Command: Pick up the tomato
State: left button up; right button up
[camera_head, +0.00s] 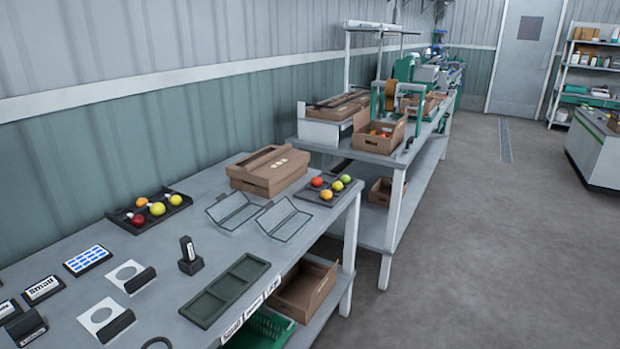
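Several tomatoes show in the head view, and I cannot tell which one the task means. A dark tray at the back left (117,218) holds a red tomato (138,220), an orange one (142,202) and two yellow ones (157,209). Neither of my grippers is in view.
A second bench beyond has an open carton (378,143). Open floor (480,240) lies to the right.

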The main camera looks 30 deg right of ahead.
aim_at(345, 178)
jog(key=i+l+u, duration=0.1)
jog(key=l+u, duration=0.15)
jog(key=l, duration=0.15)
jog(key=l+u, duration=0.25)
jog(key=l, duration=0.2)
jog(key=i+l+u, duration=0.15)
jog(key=l, duration=0.8)
jog(key=l+u, duration=0.15)
jog(key=l, duration=0.75)
